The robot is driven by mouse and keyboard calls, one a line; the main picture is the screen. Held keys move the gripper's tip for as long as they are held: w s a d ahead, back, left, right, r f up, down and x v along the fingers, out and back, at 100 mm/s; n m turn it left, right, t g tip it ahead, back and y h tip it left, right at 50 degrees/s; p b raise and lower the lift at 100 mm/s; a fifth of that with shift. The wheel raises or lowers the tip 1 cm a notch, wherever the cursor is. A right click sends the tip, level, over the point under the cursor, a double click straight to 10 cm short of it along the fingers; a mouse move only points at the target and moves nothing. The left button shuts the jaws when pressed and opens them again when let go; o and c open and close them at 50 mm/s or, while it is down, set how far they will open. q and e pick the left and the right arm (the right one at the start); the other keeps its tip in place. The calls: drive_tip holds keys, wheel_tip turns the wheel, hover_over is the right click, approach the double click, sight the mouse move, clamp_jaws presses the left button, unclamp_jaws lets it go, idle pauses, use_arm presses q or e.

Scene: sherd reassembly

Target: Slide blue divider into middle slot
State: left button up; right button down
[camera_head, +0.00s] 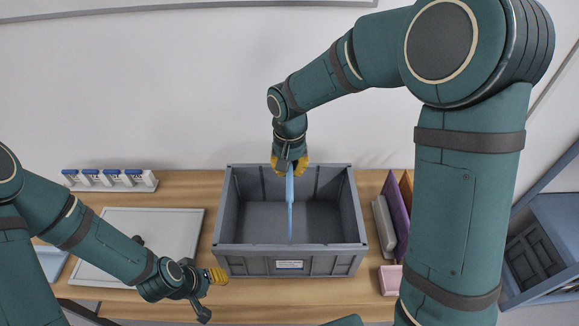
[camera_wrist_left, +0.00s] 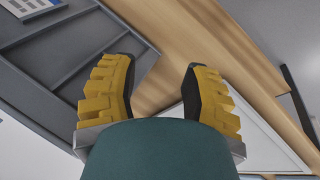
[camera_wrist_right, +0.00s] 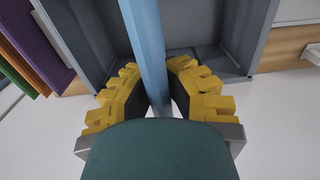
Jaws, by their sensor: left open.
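The blue divider (camera_head: 290,203) is a thin upright panel seen nearly edge-on in the middle of the grey crate (camera_head: 290,264). My right gripper (camera_head: 289,168) is at the divider's far end, by the crate's back wall, with a finger on each side of it. In the right wrist view the divider (camera_wrist_right: 148,60) runs between the yellow fingers, which appear closed on it. Whether the divider's lower edge sits in a slot is hidden. My left gripper (camera_head: 218,277) is open and empty beside the crate's front left corner; its spread fingers also show in the left wrist view (camera_wrist_left: 160,90).
A white board (camera_head: 188,222) lies left of the crate. A white rack with blue-topped items (camera_head: 108,180) stands behind it. Purple and orange panels (camera_head: 398,210) and a pink box (camera_head: 390,279) are right of the crate. The crate's visible interior holds only the divider.

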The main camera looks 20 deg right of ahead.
use_arm(q)
drive_tip(key=shift+f, duration=0.1)
use_arm(e)
drive_tip(key=shift+f, duration=0.15)
use_arm(q)
drive_tip(key=shift+f+b, duration=0.85)
drive_tip(key=shift+b, duration=0.1)
use_arm(e)
drive_tip(key=shift+f, duration=1.2)
use_arm(q)
drive_tip(key=shift+f, duration=0.1)
use_arm(e)
drive_tip(key=shift+f, duration=0.1)
use_arm(q)
drive_tip(key=shift+f+b, duration=2.75)
drive_tip(key=shift+b, duration=0.1)
use_arm(e)
drive_tip(key=shift+f, duration=3.95)
use_arm(q)
drive_tip(key=shift+s, duration=0.2)
